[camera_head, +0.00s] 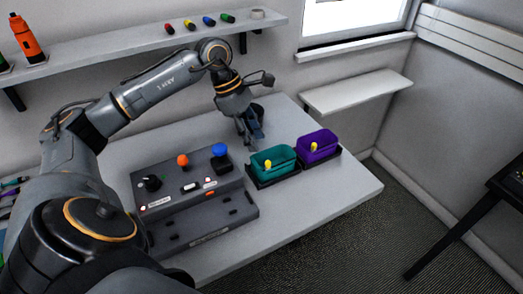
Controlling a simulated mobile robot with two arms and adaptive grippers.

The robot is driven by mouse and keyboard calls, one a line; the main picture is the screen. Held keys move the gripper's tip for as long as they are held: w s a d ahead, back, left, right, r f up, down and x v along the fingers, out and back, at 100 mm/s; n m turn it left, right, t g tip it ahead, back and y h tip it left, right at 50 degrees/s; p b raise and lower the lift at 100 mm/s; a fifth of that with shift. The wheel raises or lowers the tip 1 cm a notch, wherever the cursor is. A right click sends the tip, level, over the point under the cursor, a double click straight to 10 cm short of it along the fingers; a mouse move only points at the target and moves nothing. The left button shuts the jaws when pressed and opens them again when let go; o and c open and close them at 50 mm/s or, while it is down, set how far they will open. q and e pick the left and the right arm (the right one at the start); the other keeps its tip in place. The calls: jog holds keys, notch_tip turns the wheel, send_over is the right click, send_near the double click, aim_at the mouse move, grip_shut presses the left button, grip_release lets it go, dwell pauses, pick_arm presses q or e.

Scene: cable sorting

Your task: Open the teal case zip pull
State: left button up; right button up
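The teal case (274,161) sits in a dark tray on the grey table, left of the purple case (317,146). A yellow pull (267,164) shows on the teal case, and another yellow pull (314,147) on the purple one. My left gripper (255,138) points down just behind and left of the teal case, above or near the table. It looks apart from the yellow pull. Its fingers are small and dark, so I cannot tell how far apart they are. My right gripper is not in view.
A dark control box (188,185) with an orange knob (183,160) and a blue knob (220,150) stands left of the teal case. The table (345,190) is bare at its front right. A wall shelf (150,48) holds small coloured items.

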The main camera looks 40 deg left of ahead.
pick_arm(q)
jog(key=v, duration=0.4)
dwell(0.6)
